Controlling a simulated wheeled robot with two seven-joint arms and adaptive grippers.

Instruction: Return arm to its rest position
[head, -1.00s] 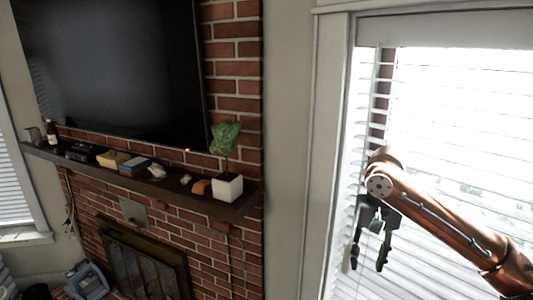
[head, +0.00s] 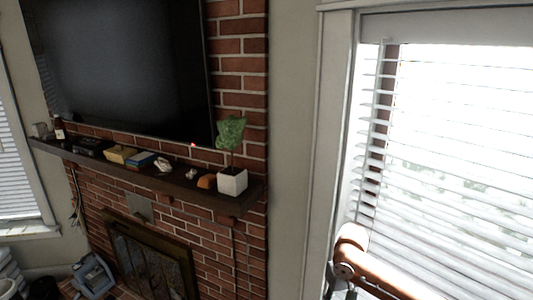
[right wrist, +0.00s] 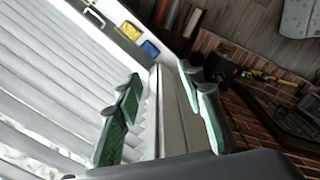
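My right arm (head: 368,270) shows low in the head view, in front of the window blinds, with its elbow-like copper link near the bottom edge. Its gripper is almost wholly cut off there by the bottom edge. In the right wrist view my right gripper (right wrist: 160,78) has its two green-padded fingers spread apart, with nothing held between them. My left gripper is in neither current view.
A dark mantel shelf (head: 160,183) holds a white potted plant (head: 232,181), a yellow box (head: 120,154) and small items. A fireplace (head: 150,262) is below and a television (head: 125,70) above. Window blinds (head: 450,170) stand behind my right arm.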

